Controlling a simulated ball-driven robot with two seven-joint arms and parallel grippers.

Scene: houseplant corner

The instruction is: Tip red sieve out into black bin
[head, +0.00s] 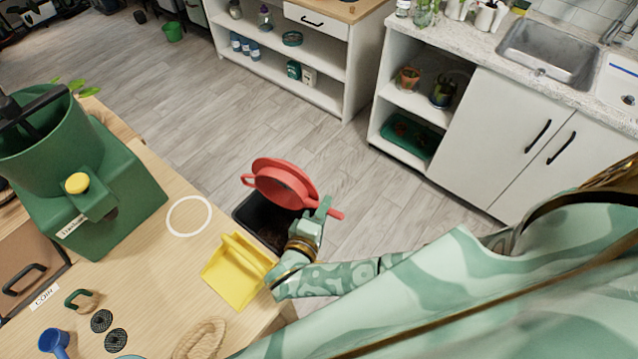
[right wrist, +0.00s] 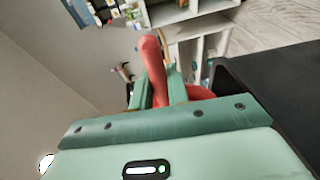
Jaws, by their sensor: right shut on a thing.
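The red sieve (head: 278,188) is held above the black bin (head: 245,208), tilted well over on its side. My right gripper (head: 322,212) is shut on the sieve's handle, at the right of the bin. In the right wrist view the red handle (right wrist: 154,68) stands between the fingers, with part of the red bowl behind them. The bin stands on the floor against the table's edge, with dark matter visible inside it. I cannot tell whether anything is left in the sieve. My left gripper is not in view.
A yellow scoop (head: 236,274) and a white ring (head: 170,222) lie on the wooden table near the bin. A green machine (head: 110,205) stands at the left. A rope coil (head: 201,338) lies at the front. The floor beyond is clear up to white cabinets (head: 490,135).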

